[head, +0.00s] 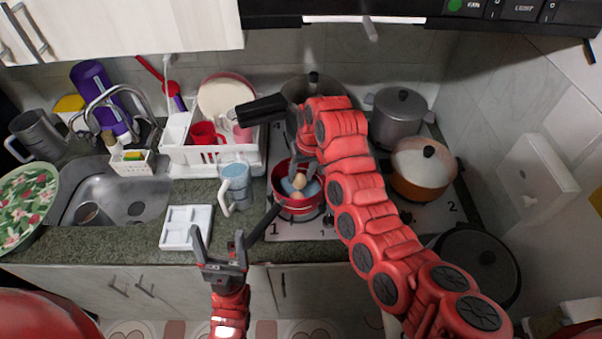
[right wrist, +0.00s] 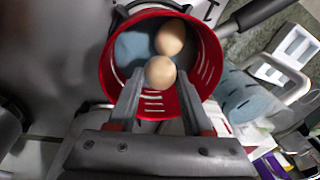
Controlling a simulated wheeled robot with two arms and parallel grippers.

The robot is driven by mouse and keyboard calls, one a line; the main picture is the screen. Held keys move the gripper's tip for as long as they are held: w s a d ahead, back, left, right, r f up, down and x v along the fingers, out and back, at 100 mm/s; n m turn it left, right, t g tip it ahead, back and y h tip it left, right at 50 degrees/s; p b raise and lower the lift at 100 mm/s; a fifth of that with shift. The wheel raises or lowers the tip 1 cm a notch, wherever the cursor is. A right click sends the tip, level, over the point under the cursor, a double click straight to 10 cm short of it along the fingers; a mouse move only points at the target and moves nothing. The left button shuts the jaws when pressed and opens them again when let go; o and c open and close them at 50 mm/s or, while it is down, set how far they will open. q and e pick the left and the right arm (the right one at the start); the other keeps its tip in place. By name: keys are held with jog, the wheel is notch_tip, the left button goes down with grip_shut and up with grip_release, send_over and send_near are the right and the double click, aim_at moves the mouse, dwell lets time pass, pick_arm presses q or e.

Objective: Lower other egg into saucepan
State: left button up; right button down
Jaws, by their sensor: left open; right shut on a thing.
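The red saucepan (head: 283,207) stands on the stove's front left, its dark handle pointing front left; the right wrist view looks into it (right wrist: 108,70). One pale brown egg (right wrist: 170,37) is inside, over a bluish bottom. My right gripper (right wrist: 160,80) is shut on the other egg (right wrist: 160,72), holding it within the saucepan's opening as seen from above. I cannot tell whether the held egg touches the other egg or the bottom. In the head view an egg (head: 299,181) shows in the saucepan. My left gripper (head: 218,240) is open and empty in front of the counter edge.
An empty white tray (head: 187,227) and a light blue mug (head: 235,185) are left of the saucepan. A dish rack (head: 190,160) stands behind. An orange lidded pot (head: 420,180), a grey pot (head: 398,115) and a dark pan (head: 480,262) are to the right.

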jog(key=shift+f+b, duration=0.3)
jog(key=shift+f, duration=0.25)
jog(key=shift+c, duration=1.2)
grip_release()
notch_tip(320, 180, up, 12)
jog(key=d, duration=0.2)
jog(key=shift+s+b, duration=0.3)
jog(key=shift+b, duration=0.05)
jog(key=shift+s+f, duration=0.1)
